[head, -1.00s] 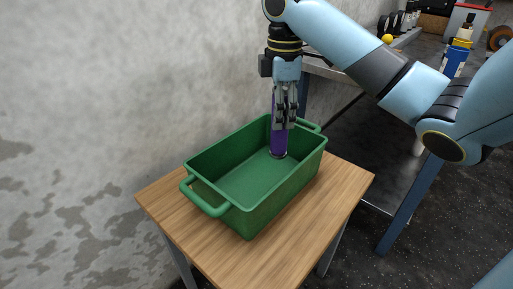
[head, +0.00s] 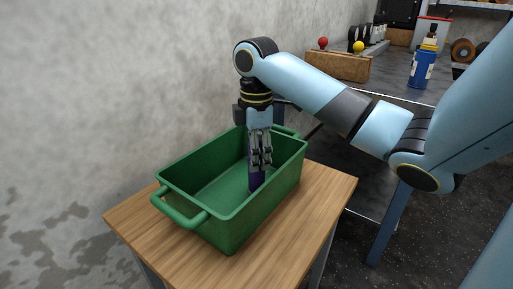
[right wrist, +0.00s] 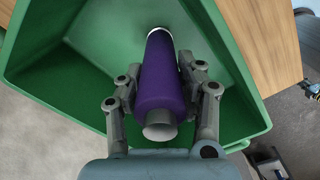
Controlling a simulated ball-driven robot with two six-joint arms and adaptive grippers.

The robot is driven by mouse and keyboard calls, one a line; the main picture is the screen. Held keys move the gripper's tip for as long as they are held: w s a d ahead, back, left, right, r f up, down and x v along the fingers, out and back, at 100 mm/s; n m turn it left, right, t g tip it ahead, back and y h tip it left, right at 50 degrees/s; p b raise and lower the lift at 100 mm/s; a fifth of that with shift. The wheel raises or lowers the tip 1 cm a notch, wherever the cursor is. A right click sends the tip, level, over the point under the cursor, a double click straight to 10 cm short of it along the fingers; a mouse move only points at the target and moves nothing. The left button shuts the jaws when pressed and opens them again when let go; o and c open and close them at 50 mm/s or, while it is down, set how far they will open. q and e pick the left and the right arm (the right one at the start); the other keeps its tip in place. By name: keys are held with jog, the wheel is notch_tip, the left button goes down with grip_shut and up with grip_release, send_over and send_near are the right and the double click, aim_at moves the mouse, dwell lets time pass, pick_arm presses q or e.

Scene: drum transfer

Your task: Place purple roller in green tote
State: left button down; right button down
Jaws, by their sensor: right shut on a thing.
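The purple roller (head: 257,181) hangs roughly upright, its lower part within the opening of the green tote (head: 176,213). My right gripper (head: 261,163) is shut on the roller, with its fingers pointing down into the tote near its right side wall. In the right wrist view the roller (right wrist: 165,85) lies between the fingers of the right gripper (right wrist: 160,82), with the tote (right wrist: 90,50) around and below it. Whether the roller's lower end touches the tote floor cannot be told. My left gripper is not in view.
The tote stands on a small wooden table (head: 290,225) beside a grey wall (head: 80,100). A dark workbench (head: 385,95) at the back right holds a brown block (head: 338,66), a blue bottle (head: 422,68) and red and yellow balls. The tote interior looks otherwise empty.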

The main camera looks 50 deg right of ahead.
jog(key=shift+f, duration=0.1)
jog(key=c, duration=0.8)
grip_release()
jog(key=shift+c, duration=0.2)
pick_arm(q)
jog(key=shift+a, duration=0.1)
pick_arm(e)
notch_tip(320, 180, up, 7)
jog(key=p, duration=0.2)
jog(key=shift+r+p, duration=0.2)
jog(key=shift+p, duration=0.2)
notch_tip(320, 180, up, 4)
jog(key=p, duration=0.3)
jog(key=shift+p, duration=0.35)
jog(key=shift+r+p, duration=0.5)
jog(key=shift+p, duration=0.05)
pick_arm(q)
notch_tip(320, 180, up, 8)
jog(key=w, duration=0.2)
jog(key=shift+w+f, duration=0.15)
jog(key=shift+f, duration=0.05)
pick_arm(e)
jog(key=shift+f, duration=0.1)
